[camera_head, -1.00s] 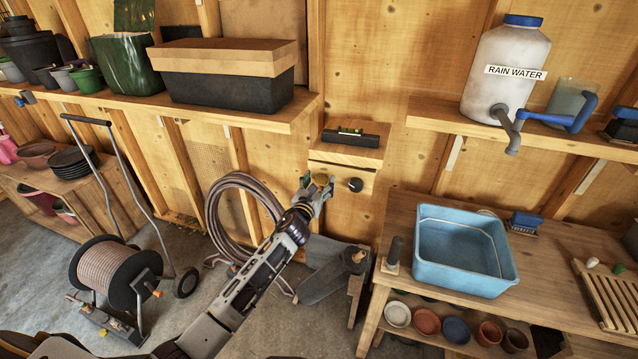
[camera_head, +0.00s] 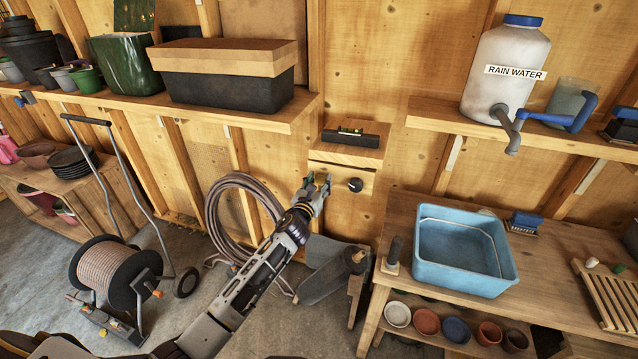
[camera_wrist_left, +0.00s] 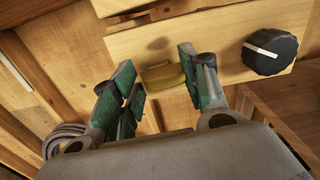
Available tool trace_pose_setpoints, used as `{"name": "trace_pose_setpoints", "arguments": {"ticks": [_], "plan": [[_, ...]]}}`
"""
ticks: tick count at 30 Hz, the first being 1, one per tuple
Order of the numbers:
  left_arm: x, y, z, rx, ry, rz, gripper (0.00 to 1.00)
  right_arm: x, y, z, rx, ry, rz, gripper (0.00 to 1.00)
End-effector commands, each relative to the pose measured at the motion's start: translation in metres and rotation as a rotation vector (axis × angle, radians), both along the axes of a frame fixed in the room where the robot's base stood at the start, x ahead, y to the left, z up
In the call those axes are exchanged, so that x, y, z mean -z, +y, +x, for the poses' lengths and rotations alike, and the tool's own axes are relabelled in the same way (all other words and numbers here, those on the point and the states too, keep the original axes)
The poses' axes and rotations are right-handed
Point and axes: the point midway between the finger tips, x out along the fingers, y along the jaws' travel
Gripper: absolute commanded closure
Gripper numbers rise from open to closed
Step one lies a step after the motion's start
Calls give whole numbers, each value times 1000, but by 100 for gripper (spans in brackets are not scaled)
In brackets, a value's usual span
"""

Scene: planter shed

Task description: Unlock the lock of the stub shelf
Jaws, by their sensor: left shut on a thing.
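The stub shelf (camera_head: 345,154) is a small wooden shelf on the back wall, with a wooden front board under it. A brass-yellow lock piece (camera_wrist_left: 163,76) sits on that board, left of a round black knob (camera_head: 355,185) with a white mark. The knob also shows in the left wrist view (camera_wrist_left: 270,51). My left gripper (camera_head: 317,182) is at the board, with its green-padded fingers on either side of the brass piece and shut on it. The fingers partly hide the brass piece in the head view. My right gripper is not in view.
A spirit level (camera_head: 350,132) lies on the stub shelf. A coiled hose (camera_head: 232,205) hangs left of my left forearm. A workbench (camera_head: 400,292) with a blue basin (camera_head: 435,275) stands to the right. A long shelf (camera_head: 225,112) with planters is at upper left.

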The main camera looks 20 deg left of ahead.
Motion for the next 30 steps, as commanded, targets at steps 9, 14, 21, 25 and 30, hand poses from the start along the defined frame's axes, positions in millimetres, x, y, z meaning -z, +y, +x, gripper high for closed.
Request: {"name": "trace_pose_setpoints", "arguments": {"ticks": [9, 14, 21, 25, 30], "plan": [[0, 0, 0, 0, 6, -170, 79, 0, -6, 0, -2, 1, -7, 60], [1, 0, 0, 0, 10, -286, 79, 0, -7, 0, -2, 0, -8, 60], [1, 0, 0, 0, 17, -474, 79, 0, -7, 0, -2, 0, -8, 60], [1, 0, 0, 0, 21, -582, 79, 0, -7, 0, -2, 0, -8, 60], [1, 1, 0, -1, 26, -732, 79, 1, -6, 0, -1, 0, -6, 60]]}}
